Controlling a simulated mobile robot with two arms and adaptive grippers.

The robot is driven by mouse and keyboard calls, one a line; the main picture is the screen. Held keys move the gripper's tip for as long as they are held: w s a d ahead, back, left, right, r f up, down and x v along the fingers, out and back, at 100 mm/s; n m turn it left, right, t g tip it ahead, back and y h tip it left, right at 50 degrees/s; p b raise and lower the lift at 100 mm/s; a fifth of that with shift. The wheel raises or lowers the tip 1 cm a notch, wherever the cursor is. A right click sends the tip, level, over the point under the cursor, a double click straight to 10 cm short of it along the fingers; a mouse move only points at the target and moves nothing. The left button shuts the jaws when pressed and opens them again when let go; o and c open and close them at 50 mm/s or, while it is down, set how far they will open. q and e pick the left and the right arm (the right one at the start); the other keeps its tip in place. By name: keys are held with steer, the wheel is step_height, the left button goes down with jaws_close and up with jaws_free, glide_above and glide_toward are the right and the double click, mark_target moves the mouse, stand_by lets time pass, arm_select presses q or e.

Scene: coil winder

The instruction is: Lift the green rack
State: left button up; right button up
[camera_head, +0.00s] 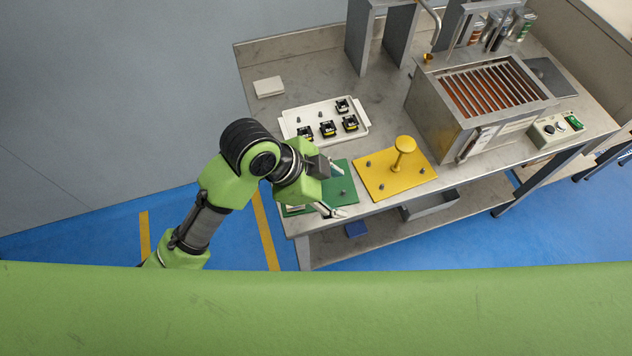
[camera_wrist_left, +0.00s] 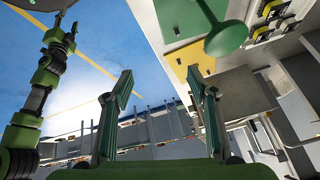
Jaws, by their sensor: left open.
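The green rack (camera_head: 343,184) is a flat plate with small pegs at the front left corner of the bench. My left arm covers part of it in the head view. Its round green knob (camera_wrist_left: 226,38) and the plate (camera_wrist_left: 214,8) show at the top of the left wrist view. My left gripper (camera_head: 338,192) is over the rack's area, fingers apart. In the left wrist view its fingers (camera_wrist_left: 162,95) are open with nothing between them. The knob is outside the fingers, toward the upper right.
A yellow rack (camera_head: 374,181) with a knob stands beside the green rack. A white tray (camera_head: 290,125) with several black and yellow parts lies behind. A metal oven-like box (camera_head: 434,112) and a control box (camera_head: 543,131) stand to the right. The bench's back left is mostly clear.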

arm_select(q)
steer(key=w+a+r+m+g+y, duration=0.1)
steer(key=w+a+r+m+y, duration=0.15)
steer(key=w+r+m, duration=0.4)
steer(key=w+a+r+m+g+y, duration=0.15)
steer(key=r+m+y, duration=0.25)
steer(key=m, duration=0.5)
steer(key=shift+t+h, duration=0.25)
step_height(320, 180, down, 8)
steer(key=shift+s+f+p, duration=0.1)
steer(key=shift+f+p, duration=0.15)
steer(key=shift+p, duration=0.35)
step_height(320, 180, down, 4)
steer(key=shift+d+f+p, duration=0.1)
steer(key=shift+d+p, duration=0.05)
steer(key=shift+p, duration=0.6)
steer(key=shift+f, duration=0.5)
jaws_close()
